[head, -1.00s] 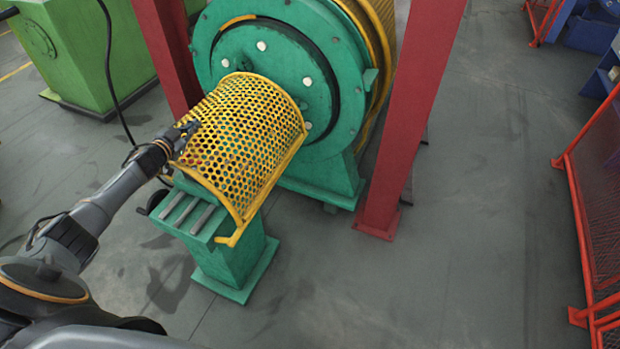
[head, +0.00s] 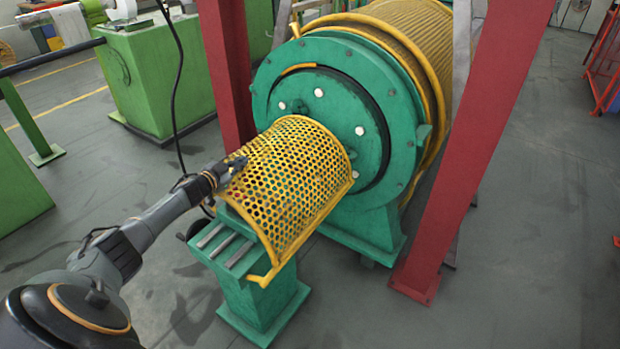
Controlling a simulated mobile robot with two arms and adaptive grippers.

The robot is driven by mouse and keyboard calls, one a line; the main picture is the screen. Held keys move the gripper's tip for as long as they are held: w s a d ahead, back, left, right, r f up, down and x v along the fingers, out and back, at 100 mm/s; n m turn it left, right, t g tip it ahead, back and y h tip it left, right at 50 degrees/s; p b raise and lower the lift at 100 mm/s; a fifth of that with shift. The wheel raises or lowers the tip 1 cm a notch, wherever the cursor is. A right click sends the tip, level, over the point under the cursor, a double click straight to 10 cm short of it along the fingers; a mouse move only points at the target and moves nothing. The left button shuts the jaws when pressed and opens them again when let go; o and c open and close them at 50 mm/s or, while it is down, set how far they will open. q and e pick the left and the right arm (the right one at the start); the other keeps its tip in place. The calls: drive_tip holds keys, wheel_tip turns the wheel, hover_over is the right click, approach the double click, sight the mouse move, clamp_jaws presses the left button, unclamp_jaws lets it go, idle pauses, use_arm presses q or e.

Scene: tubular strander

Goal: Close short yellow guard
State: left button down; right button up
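The short yellow guard (head: 298,175) is a curved perforated cover with a solid yellow rim. It arches over the top of the green pedestal (head: 262,300), in front of the round green machine end (head: 330,112). Its lower front edge, with a small yellow tab, hangs at the pedestal's near right side. My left gripper (head: 236,166) is at the guard's upper left side, touching or very close to it. Its fingers are small and dark against the mesh, so I cannot tell whether they are open or shut. My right gripper is not in view.
Red posts (head: 470,150) stand on both sides of the green machine end. A large yellow mesh drum (head: 400,50) lies behind it. Green cabinets (head: 155,75) stand at the left, with a black cable hanging nearby. The grey floor at the lower right is clear.

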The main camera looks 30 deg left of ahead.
use_arm(q)
drive_tip(key=shift+s+a+f, duration=0.15)
drive_tip(key=shift+s+f, duration=0.05)
drive_tip(key=shift+f, duration=0.05)
drive_tip(key=r+p, duration=0.3)
drive_tip(key=p, duration=0.1)
drive_tip(key=shift+w+d+r, duration=0.15)
drive_tip(key=shift+d+r, duration=0.25)
drive_tip(key=s, duration=0.1)
drive_tip(key=s+d+r, duration=0.1)
drive_tip(key=s, duration=0.1)
drive_tip(key=shift+s+d+r, duration=0.1)
drive_tip(key=shift+s+d, duration=0.05)
drive_tip(key=shift+d, duration=0.05)
drive_tip(key=v, duration=0.5)
drive_tip(key=shift+a+p, duration=0.1)
drive_tip(key=shift+p, duration=0.2)
drive_tip(key=shift+s+r, duration=0.1)
drive_tip(key=shift+s, duration=0.3)
drive_tip(key=shift+s+r, duration=0.1)
drive_tip(key=shift+s, duration=0.25)
